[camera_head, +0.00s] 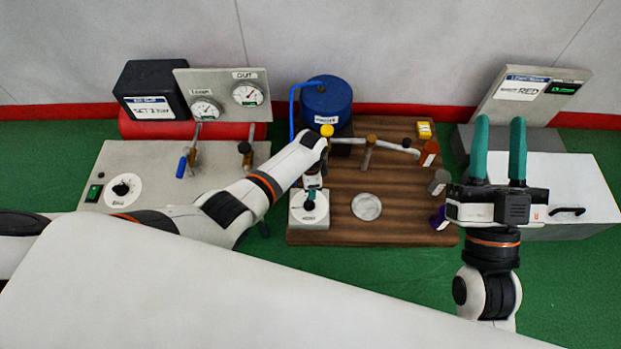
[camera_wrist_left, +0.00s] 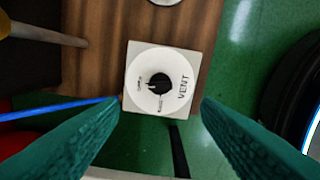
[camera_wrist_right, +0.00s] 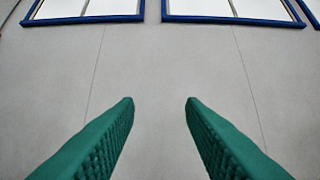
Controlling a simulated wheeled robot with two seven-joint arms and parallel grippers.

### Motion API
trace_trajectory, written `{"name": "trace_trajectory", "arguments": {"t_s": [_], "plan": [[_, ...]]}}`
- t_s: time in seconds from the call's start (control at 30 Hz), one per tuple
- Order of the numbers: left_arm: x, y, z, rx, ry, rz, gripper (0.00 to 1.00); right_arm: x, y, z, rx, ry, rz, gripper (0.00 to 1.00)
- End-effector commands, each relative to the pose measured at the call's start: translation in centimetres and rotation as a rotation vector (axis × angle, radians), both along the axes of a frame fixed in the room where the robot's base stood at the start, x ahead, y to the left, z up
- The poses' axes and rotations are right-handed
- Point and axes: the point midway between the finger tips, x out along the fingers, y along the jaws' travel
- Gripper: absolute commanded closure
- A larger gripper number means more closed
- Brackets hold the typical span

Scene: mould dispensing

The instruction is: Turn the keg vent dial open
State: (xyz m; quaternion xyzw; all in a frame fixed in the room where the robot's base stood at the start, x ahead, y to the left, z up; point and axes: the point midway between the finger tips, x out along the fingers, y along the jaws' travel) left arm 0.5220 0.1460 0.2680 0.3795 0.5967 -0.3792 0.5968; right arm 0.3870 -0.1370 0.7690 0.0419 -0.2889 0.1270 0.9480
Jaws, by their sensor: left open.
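The keg vent dial (camera_head: 309,206) is a black knob on a white round face, on a square light block marked VENT at the front left of the wooden board. In the left wrist view the dial (camera_wrist_left: 158,84) lies between and just beyond my left fingertips. My left gripper (camera_head: 312,192) is open above the dial, with its teal fingers apart and nothing between them. The head view does not clearly show whether it touches the knob. The blue keg (camera_head: 326,104) stands at the back of the board. My right gripper (camera_head: 499,122) is open, empty and raised at the right.
The wooden board (camera_head: 338,230) also bears a pale disc (camera_head: 367,206), a pipe with a tap, and small coloured blocks along its right edge. A gauge panel (camera_head: 223,94) stands left, and a white box with a black handle (camera_head: 567,211) right.

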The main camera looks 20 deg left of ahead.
Motion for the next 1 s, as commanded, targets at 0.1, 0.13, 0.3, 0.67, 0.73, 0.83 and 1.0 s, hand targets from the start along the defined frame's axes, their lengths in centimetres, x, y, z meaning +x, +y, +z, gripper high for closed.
{"name": "trace_trajectory", "arguments": {"t_s": [0.1,0.13,0.3,0.67,0.73,0.83,1.0], "plan": [[0.0,0.0,0.6,0.0,0.0,0.0,0.42,0.6,0.0,-0.8,-0.021,0.074,-0.004,0.64],[0.0,0.0,0.6,0.0,0.0,0.0,0.42,0.7,0.0,-1.1,-0.025,0.087,-0.005,0.64],[0.0,0.0,0.7,0.0,0.001,0.0,0.42,1.0,0.0,-1.6,-0.035,0.12,-0.007,0.64],[0.0,0.0,0.7,0.0,0.0,0.0,0.42,1.0,0.0,-1.6,-0.034,0.12,-0.006,0.64],[0.0,0.0,0.7,0.0,0.0,0.0,0.42,1.0,0.0,-1.6,-0.034,0.119,-0.006,0.64],[0.0,-0.1,0.7,-0.003,-0.007,0.002,0.42,1.0,0.0,-1.6,-0.034,0.119,-0.006,0.64],[1.1,-1.8,1.5,-0.071,-0.169,0.061,0.42,1.0,0.0,-1.6,-0.034,0.118,-0.006,0.64]]}}
